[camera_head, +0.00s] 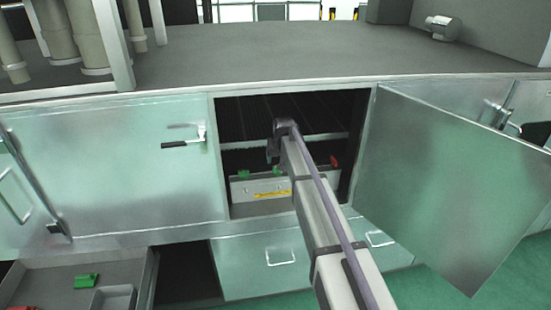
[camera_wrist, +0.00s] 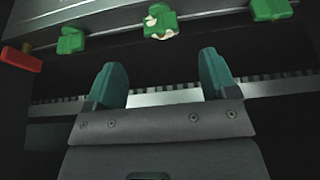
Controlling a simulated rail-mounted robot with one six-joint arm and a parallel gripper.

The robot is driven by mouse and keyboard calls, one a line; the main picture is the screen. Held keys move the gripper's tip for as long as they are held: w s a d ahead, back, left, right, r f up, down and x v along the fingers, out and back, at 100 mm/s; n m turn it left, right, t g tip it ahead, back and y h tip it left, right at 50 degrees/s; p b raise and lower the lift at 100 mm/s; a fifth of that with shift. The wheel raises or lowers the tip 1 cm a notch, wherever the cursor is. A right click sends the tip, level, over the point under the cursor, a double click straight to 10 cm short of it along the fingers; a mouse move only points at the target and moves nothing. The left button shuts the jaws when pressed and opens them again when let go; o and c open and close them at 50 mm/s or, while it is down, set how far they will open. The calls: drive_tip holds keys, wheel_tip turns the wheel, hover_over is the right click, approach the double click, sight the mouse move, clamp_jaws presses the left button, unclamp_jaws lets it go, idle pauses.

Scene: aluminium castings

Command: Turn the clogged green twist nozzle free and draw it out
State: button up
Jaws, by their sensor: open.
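Three green twist nozzles sit in a row along a metal bar (camera_wrist: 110,28) in the wrist view. The middle nozzle (camera_wrist: 160,22) carries whitish crust, so it looks like the clogged one. The left nozzle (camera_wrist: 71,40) and the right nozzle (camera_wrist: 268,10) look clean. My gripper (camera_wrist: 160,62) is open and empty, its two teal fingers spread just short of the crusted nozzle and apart from it. In the head view my gripper (camera_head: 274,152) reaches into the open cabinet; two green nozzles (camera_head: 243,173) show there, and my arm covers part of the row.
A red part (camera_wrist: 20,58) sits at the row's end. The cabinet door (camera_head: 450,185) stands open at right; a closed door (camera_head: 110,160) is at left. Below left, an open drawer (camera_head: 125,272) holds a green piece (camera_head: 87,281) and a red piece (camera_head: 22,308).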

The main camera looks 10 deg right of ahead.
drive_tip(key=b+x, duration=0.7)
drive_tip(key=x, duration=0.2)
drive_tip(key=shift+s, duration=0.1)
drive_tip(key=shift+r, duration=0.1)
drive_tip(key=c, duration=1)
drive_tip(key=n+y, duration=0.1)
drive_tip(key=n, duration=0.1)
drive_tip(key=n+y, duration=0.1)
drive_tip(key=n, duration=0.2)
drive_tip(key=shift+g, duration=0.3)
drive_tip(key=shift+a+n+y, duration=0.1)
drive_tip(key=shift+n+y, duration=0.2)
drive_tip(key=shift+n, duration=0.4)
drive_tip(key=n+g+y, duration=0.1)
drive_tip(key=n, duration=0.2)
drive_tip(key=shift+n, duration=0.4)
drive_tip(key=n+g, duration=0.1)
drive_tip(key=n, duration=0.1)
drive_tip(key=shift+n+y, duration=0.3)
